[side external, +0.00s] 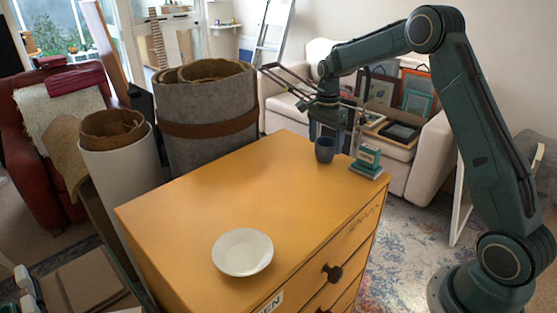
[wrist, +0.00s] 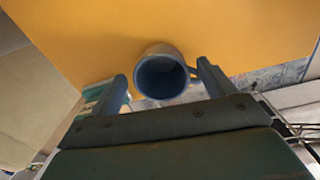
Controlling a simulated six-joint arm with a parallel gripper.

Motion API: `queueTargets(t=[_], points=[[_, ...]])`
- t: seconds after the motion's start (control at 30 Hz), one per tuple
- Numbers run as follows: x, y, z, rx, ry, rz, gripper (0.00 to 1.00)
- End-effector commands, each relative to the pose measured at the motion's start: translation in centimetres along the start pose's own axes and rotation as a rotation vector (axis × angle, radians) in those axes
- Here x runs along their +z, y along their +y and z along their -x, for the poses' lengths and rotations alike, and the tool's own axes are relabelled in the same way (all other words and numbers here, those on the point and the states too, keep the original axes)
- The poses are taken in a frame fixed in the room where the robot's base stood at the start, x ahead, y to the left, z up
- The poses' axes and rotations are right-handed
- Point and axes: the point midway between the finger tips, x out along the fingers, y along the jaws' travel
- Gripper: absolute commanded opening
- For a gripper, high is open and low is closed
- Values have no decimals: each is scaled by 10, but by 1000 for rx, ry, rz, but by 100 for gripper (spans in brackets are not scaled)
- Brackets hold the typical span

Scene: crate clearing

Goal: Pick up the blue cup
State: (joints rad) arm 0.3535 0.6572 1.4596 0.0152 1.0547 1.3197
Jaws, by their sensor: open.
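The blue cup (side external: 324,150) stands upright near the far end of the yellow dresser top (side external: 230,190). In the wrist view the cup (wrist: 161,75) shows its open mouth, with its handle on the right side. My gripper (side external: 334,130) is directly above or just behind the cup, pointing down. In the wrist view its two fingers (wrist: 162,82) are apart, one to each side of the cup, and the right finger is close to the handle. Whether a finger touches the cup I cannot tell. The gripper is open and holds nothing.
A white bowl (side external: 242,252) rests at the near end. A grey felt basket (side external: 205,120) stands beside the dresser. The middle of the top is clear.

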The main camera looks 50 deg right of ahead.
Motion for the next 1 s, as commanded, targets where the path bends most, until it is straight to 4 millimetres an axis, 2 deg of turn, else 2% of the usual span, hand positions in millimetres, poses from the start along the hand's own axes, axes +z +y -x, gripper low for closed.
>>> queueTargets(t=[0.1,0.3,0.8,0.87,1.0], points=[[1,0,-15,3,-1,0,82],[1,0,-29,2,-1,0,82],[1,-1,-29,1,0,1,82],[1,-1,-29,1,0,1,72],[1,-1,-29,0,0,1,44]])
